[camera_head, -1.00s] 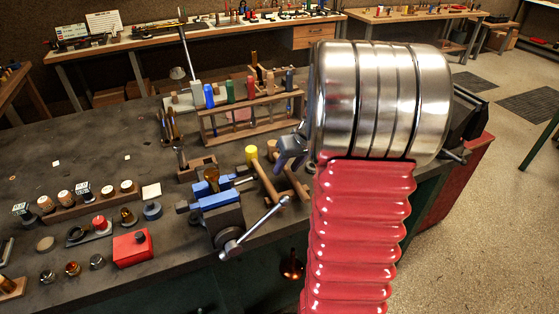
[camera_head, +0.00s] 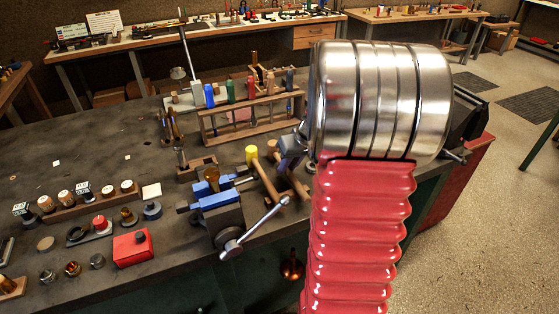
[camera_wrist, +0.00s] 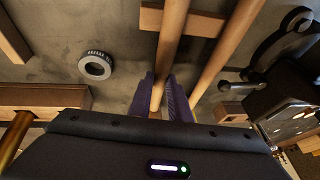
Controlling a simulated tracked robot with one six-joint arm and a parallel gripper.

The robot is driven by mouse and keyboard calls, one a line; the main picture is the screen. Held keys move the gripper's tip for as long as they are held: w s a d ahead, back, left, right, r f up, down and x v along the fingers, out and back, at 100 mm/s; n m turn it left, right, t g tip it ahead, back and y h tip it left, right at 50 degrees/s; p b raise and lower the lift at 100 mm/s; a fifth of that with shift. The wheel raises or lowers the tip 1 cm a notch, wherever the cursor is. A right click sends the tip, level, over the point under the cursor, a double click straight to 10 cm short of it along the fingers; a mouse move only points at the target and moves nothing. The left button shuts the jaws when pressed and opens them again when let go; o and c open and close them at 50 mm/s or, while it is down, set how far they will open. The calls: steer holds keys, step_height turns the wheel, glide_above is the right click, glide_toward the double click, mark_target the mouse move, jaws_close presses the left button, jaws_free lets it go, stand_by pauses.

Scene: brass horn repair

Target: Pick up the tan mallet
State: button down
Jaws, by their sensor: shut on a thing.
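The tan mallet (camera_head: 273,149) is in the head view beside my arm, its wooden handle sloping down to the right. My gripper (camera_head: 293,145) is partly hidden there by my own arm. In the wrist view my gripper (camera_wrist: 162,98) has its purple fingers shut around a wooden handle (camera_wrist: 171,42), which appears to be the tan mallet's. The mallet's head cannot be made out in the wrist view.
A yellow-headed mallet (camera_head: 252,155) lies just left of the tan one. A second handle (camera_wrist: 222,62) runs close to the held one. A blue vise (camera_head: 215,203) stands in front, and a wooden tool rack (camera_head: 250,105) behind. A dark ring (camera_wrist: 95,65) lies on the bench.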

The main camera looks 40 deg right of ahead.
steer(key=shift+r, duration=0.1)
stand_by(0.3)
step_height(320, 180, up, 18)
stand_by(0.6)
stand_by(0.4)
steer(key=s+a+r, duration=0.3)
steer(key=s+r, duration=0.2)
steer(key=s, duration=0.3)
steer(key=s+a+r, duration=0.3)
steer(key=s+r, duration=0.2)
steer(key=s, duration=0.3)
steer(key=shift+s+a+r+n, duration=0.3)
steer(key=shift+s+r+n, duration=0.05)
steer(key=shift+r+n, duration=0.05)
steer(key=shift+s, duration=0.15)
